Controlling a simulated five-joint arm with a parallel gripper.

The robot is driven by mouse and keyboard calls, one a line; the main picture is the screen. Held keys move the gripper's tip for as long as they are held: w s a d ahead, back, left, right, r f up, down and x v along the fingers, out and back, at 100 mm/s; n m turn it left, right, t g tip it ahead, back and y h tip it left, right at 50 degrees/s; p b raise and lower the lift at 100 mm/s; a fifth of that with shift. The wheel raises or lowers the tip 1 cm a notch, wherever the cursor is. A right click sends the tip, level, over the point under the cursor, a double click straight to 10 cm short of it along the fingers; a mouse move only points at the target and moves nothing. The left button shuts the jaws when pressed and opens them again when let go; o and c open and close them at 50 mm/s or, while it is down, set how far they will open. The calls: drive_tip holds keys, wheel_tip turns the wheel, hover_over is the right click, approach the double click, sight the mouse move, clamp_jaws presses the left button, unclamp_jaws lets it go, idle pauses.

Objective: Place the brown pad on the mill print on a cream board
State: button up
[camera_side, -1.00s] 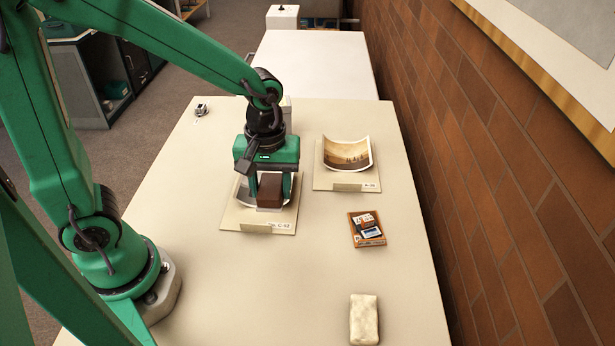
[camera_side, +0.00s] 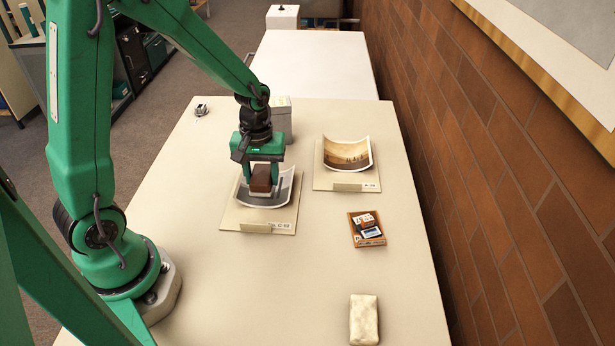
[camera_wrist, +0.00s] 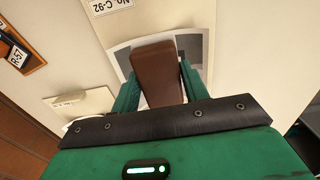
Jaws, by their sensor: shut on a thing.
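My gripper (camera_side: 263,172) is shut on the brown pad (camera_side: 261,178), a block with a brown top and a pale underside. The pad also shows between the green fingers in the wrist view (camera_wrist: 158,75). It is over a curled grey print (camera_side: 282,190) on a cream board (camera_side: 232,219) with a label reading about C-92. The pad and fingers hide part of the print, so I cannot make out its subject. I cannot tell whether the pad touches it. A second curled print (camera_side: 347,154), brown-toned with small dark figures, lies on another cream board (camera_side: 320,182) to the right.
A cream block (camera_side: 364,319) sits at the front right. A grey box (camera_side: 282,118) stands behind my gripper, and a small metal object (camera_side: 201,110) is at the far left. The front middle is clear.

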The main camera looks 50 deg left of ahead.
sight(263, 188)
drive_tip(key=shift+f, duration=0.2)
drive_tip(key=shift+f, duration=1.85)
drive_tip(key=shift+f, duration=0.15)
drive_tip(key=o, duration=1)
wheel_tip(263, 188, up, 12)
drive_tip(key=shift+f, duration=0.2)
drive_tip(key=shift+r, duration=0.35)
drive_tip(key=shift+r, duration=0.15)
